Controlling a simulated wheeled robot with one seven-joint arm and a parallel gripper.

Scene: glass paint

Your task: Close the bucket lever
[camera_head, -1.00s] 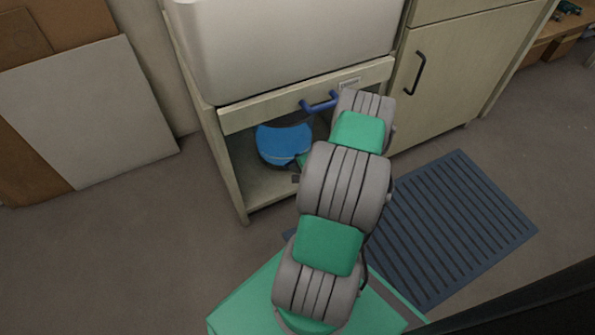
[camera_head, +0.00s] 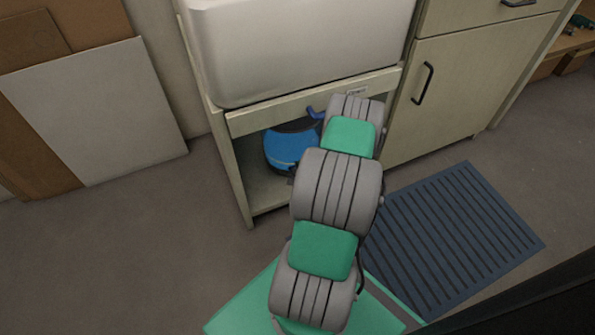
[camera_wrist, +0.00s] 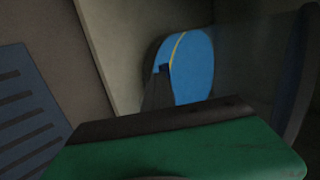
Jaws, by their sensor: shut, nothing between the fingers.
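A blue lever (camera_head: 312,112) shows as a short piece at the front edge under the sink, mostly hidden behind my arm. Behind it, inside the open cabinet bay, sits a rounded blue bucket (camera_head: 288,152) with a darker upper part. A rounded blue surface with a yellow stripe (camera_wrist: 192,65), apparently the bucket, shows in the wrist view. A dark blue upright shape (camera_wrist: 295,90) stands at the right of that view; I cannot tell what it is. My gripper (camera_wrist: 180,125) is shut and empty, close in front of the bay. Its fingertips are hidden in the head view.
A large pale sink (camera_head: 300,50) overhangs the bay. A closed cabinet door with a dark handle (camera_head: 423,83) is to the right. A blue ribbed mat (camera_head: 455,240) lies on the floor. Boards (camera_head: 100,110) lean against the wall at left, with bare floor in front.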

